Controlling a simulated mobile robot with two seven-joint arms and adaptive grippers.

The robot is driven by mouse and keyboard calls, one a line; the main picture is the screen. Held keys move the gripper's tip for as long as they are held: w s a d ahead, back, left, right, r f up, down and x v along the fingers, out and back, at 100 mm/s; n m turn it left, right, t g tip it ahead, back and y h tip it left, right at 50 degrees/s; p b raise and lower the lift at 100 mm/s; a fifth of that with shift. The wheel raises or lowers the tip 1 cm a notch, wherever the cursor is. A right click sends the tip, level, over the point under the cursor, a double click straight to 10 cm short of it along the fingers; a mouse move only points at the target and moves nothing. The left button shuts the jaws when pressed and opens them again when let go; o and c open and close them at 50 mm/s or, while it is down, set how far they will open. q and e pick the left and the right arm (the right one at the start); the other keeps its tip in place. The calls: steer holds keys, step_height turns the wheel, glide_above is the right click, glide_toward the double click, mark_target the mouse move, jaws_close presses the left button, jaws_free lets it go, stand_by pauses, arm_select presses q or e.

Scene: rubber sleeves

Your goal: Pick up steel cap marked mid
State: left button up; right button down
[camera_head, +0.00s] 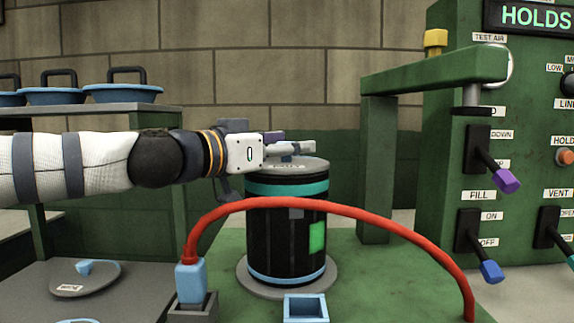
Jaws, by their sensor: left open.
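My left gripper (292,147) comes in from the left above a black canister (272,236) with teal bands. A grey steel cap (310,166) with a small label lies on the canister's top. The open fingers are at the cap's blue knob (287,158); I cannot tell whether they touch it. Another grey cap (98,281) with a blue knob and a label lies on the grey surface at the lower left. A blue part of something like a further cap (78,321) is cut off below it. The labels are too small to read. My right gripper is not in view.
A red hose (330,206) arches in front of the canister from a blue connector (190,282). A blue square socket (306,308) stands in front. A green press frame (377,165) and lever panel (520,200) are at right. Blue pans (124,93) sit on a shelf at left.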

arm_select(q)
jaws_close()
